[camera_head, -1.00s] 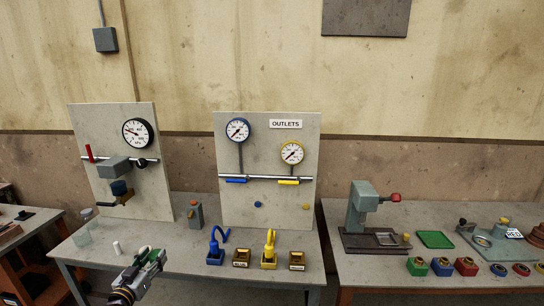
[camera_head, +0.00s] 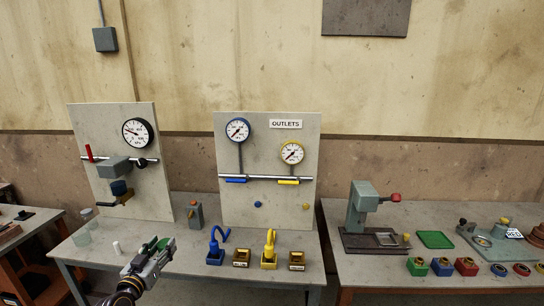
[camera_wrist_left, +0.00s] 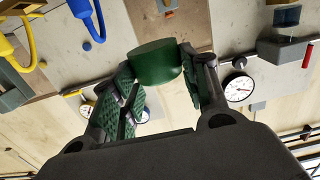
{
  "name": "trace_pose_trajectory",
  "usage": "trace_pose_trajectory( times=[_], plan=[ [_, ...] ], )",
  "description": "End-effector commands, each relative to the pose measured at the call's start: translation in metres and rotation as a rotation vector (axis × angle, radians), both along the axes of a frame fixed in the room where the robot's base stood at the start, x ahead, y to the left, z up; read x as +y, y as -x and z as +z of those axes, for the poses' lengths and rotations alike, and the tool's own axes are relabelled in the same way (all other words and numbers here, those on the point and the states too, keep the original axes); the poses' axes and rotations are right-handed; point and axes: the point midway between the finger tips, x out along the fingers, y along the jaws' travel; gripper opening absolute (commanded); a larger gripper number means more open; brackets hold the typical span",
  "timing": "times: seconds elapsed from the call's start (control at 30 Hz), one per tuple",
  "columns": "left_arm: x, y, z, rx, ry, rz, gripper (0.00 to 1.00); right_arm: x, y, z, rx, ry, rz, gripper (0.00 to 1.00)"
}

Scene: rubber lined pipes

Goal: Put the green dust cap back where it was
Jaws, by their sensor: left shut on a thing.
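The green dust cap (camera_head: 164,243) is a short dark green cylinder. It sits at the tips of my left gripper (camera_head: 158,255), above the front of the left table in the head view. In the left wrist view the cap (camera_wrist_left: 155,62) is between the two fingertips of the left gripper (camera_wrist_left: 158,72), which is shut on it. The cap touches nothing else that I can see. My right gripper is not in view. I cannot tell which spot the cap came from.
Blue (camera_head: 215,252) and yellow (camera_head: 269,255) hose pieces stand on the table with small boxes beside them. An outlet panel (camera_head: 268,214) with two gauges stands behind. A press (camera_head: 363,208) stands on the right table.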

Motion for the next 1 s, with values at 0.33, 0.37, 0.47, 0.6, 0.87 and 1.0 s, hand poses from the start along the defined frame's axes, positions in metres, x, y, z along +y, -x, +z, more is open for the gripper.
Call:
trace_pose_trajectory(
  times=[0.33, 0.37, 0.47, 0.6, 0.87, 1.0],
  plan=[
    [-0.047, 0.023, -0.007, 0.003, 0.005, -0.001, 0.15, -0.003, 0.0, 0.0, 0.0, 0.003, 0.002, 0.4],
    [-0.052, 0.026, -0.009, 0.003, 0.006, -0.001, 0.15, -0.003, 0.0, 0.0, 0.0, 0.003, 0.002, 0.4],
    [-0.068, 0.037, -0.016, 0.004, 0.005, 0.002, 0.15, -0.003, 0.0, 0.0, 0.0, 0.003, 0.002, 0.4],
    [-0.088, 0.052, -0.029, 0.004, 0.002, 0.007, 0.15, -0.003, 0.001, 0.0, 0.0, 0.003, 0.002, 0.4],
    [-0.118, 0.081, -0.059, 0.005, 0.003, 0.023, 0.15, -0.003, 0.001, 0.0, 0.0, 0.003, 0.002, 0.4],
    [-0.129, 0.098, -0.082, 0.006, 0.0, 0.039, 0.15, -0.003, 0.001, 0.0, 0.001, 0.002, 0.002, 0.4]
  ],
)
